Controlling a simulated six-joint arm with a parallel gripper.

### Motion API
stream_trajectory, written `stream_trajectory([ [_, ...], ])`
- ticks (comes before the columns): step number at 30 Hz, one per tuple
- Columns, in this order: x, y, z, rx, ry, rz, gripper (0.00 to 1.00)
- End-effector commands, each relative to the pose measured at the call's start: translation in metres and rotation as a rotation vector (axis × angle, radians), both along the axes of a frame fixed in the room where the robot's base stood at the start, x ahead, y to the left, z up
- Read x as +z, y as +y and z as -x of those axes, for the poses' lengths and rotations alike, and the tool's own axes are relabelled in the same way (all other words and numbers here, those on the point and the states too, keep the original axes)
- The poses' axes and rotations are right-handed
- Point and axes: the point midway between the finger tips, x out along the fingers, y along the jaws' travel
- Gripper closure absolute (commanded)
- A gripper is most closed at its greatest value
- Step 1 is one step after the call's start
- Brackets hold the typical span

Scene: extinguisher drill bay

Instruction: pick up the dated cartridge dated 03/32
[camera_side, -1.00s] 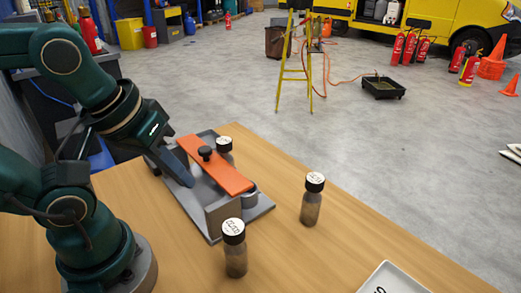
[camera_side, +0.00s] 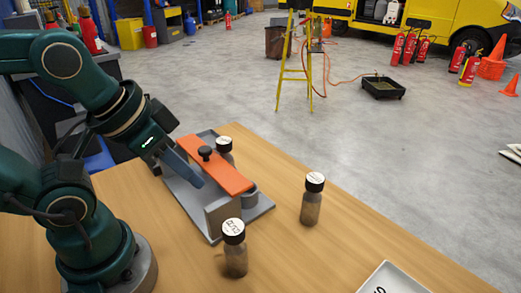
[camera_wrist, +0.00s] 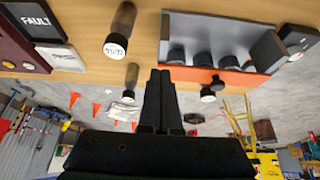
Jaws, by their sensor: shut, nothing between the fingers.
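A dark-capped cartridge (camera_side: 234,250) stands upright near the front of the wooden table; its white date label is too small to read surely. It appears to be the cartridge (camera_wrist: 121,22) at the upper left of the wrist view, its label also blurred. A second cartridge (camera_side: 311,203) stands to the right, and a third (camera_side: 224,147) stands behind the orange bar; their dates are unreadable. My gripper (camera_side: 201,183) is shut and empty, over the near side of the grey fixture. Its fingers (camera_wrist: 159,76) show together in the wrist view, apart from the cartridges.
The grey fixture (camera_side: 222,217) carries an orange bar (camera_side: 224,174) with a black knob (camera_side: 205,153). Several dark cylinders sit inside it in the wrist view. A white tray (camera_side: 398,282) lies at the front right; a FAULT sign (camera_wrist: 36,22) shows in the wrist view. Table between cartridges is clear.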

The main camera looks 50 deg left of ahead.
Motion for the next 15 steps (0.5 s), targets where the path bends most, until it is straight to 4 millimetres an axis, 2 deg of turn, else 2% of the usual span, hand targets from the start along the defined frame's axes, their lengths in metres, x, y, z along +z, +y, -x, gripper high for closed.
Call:
stream_trajectory([
  [12, 0.0, 0.0, 0.0, 0.001, 0.0, 0.0, 1.0],
  [13, 0.0, 0.0, 0.0, 0.001, 0.0, 0.0, 0.92],
  [15, 0.0, 0.0, 0.0, 0.001, 0.0, 0.0, 0.66],
])
